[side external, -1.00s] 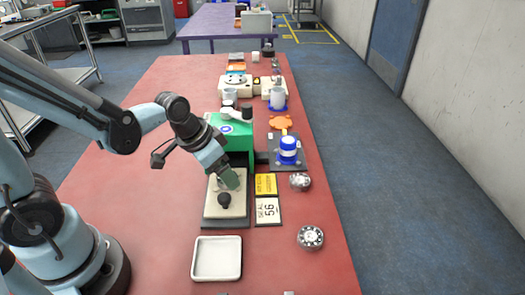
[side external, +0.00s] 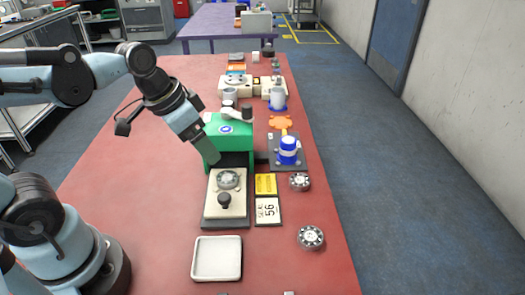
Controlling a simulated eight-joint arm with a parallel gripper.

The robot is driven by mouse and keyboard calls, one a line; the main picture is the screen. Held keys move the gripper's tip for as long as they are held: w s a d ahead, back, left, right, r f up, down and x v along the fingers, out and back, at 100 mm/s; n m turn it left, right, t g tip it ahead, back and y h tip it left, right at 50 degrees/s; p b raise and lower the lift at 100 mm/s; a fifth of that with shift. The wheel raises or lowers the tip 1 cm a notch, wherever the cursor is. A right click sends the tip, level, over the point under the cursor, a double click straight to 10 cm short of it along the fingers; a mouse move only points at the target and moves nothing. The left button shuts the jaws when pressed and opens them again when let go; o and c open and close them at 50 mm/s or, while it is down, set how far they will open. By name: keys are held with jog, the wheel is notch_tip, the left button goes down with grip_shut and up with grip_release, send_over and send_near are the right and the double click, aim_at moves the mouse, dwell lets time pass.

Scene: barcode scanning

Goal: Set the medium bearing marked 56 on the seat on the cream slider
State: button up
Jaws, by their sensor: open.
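The cream slider (side external: 226,205) lies in front of the green machine (side external: 228,140), with a dark knob (side external: 224,199) near its front end. A metal bearing (side external: 228,180) lies flat on the seat towards the back of the slider; no marking on it is legible here. My gripper (side external: 210,157) is above and behind the bearing, at the front of the green machine, apart from the bearing and empty. Its fingertips are small and dark in this view. A card marked 56 (side external: 267,211) lies right of the slider.
Two other bearings lie on the right, one by the yellow card (side external: 299,181) and one nearer the front (side external: 310,237). A white tray (side external: 217,258) stands in front of the slider. A blue and white container (side external: 288,150) stands on a grey plate. The red table's left side is clear.

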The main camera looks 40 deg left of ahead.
jog(key=n+t, duration=0.2)
jog(key=shift+w+a+f+t+y, duration=0.15)
jog(key=shift+a+t+y, duration=0.15)
jog(key=shift+a+y, duration=0.1)
